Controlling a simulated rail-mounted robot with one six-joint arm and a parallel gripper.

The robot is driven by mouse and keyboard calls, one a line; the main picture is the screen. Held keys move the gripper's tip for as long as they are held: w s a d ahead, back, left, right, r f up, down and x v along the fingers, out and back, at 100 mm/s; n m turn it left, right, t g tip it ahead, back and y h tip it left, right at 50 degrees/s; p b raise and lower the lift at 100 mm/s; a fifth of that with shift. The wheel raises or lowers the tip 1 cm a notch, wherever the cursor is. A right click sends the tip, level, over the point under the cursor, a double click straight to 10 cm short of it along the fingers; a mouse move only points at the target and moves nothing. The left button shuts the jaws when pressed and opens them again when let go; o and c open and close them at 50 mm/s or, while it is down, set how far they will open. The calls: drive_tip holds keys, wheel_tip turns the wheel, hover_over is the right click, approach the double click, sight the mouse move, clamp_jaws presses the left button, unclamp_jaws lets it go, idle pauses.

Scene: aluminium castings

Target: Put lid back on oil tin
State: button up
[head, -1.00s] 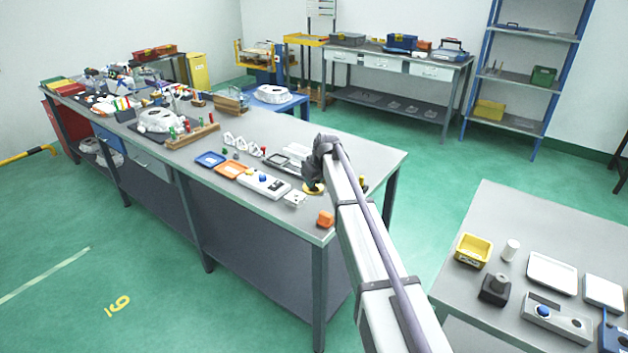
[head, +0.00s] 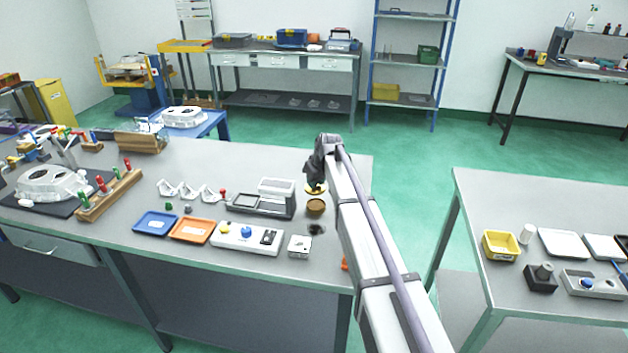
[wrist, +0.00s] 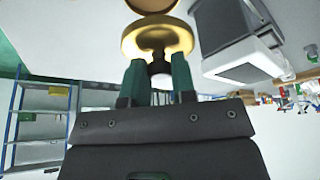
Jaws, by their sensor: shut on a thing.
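My gripper (head: 316,172) is over the right end of the long grey workbench. The lid also shows in the head view (head: 315,188), just under the gripper. The oil tin (head: 316,207), round and brown with a golden rim, stands on the bench, just below the lid in the picture. Part of the tin shows at the top edge of the wrist view (wrist: 151,4), apart from the lid. The gripper hides part of the lid.
A grey device with a raised block (head: 275,195) stands left of the tin. A small white box (head: 299,245), a white control panel (head: 247,237), an orange tray (head: 192,231) and a blue tray (head: 155,223) lie in front.

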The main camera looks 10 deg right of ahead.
drive_tip(key=shift+s+d+f+b, duration=0.15)
drive_tip(key=shift+d+f+b, duration=0.1)
drive_tip(key=shift+b, duration=0.05)
wheel_tip(320, 180, down, 6)
drive_tip(key=b, duration=0.5)
drive_tip(key=shift+a+b, duration=0.1)
drive_tip(key=shift+b, duration=0.3)
drive_tip(key=shift+f, duration=0.1)
idle(1.0)
drive_tip(key=o, duration=1.5)
drive_tip(key=shift+c, duration=0.2)
wheel_tip(320, 180, up, 7)
drive_tip(key=p, duration=0.7)
